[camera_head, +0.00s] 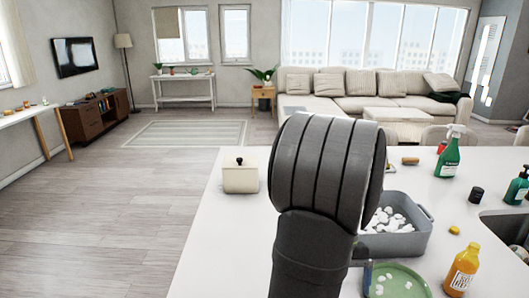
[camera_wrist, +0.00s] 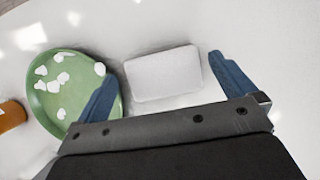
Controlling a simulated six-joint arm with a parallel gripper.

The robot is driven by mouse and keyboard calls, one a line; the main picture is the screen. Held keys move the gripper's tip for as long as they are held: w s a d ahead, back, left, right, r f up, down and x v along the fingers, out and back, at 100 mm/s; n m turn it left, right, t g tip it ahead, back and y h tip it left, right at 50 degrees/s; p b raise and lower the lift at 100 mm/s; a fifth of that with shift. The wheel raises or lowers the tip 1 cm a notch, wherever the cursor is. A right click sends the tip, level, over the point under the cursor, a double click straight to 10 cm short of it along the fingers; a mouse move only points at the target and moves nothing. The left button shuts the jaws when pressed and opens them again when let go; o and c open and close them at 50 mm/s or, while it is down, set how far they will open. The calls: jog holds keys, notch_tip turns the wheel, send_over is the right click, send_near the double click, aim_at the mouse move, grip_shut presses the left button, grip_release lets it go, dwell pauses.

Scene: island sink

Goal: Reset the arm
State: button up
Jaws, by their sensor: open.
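My arm rises large in the middle of the head view and hides most of my gripper. One blue finger (camera_head: 367,277) shows at the left edge of a green plate (camera_head: 400,272) holding white pieces. In the wrist view my gripper (camera_wrist: 164,67) is open, its two blue fingers wide apart. A white rounded block (camera_wrist: 163,75) shows between the fingers on the white counter, with no visible contact. The green plate (camera_wrist: 75,97) is at left, partly behind the left finger.
A grey bin (camera_head: 422,240) of white pieces stands right of my arm. Further right are an orange bottle (camera_head: 462,270), a green spray bottle (camera_head: 449,158) and a sink (camera_head: 508,228). A cream lidded container (camera_head: 240,178) stands left. The counter's front left (camera_head: 225,250) is clear.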

jog(key=shift+r, duration=0.5)
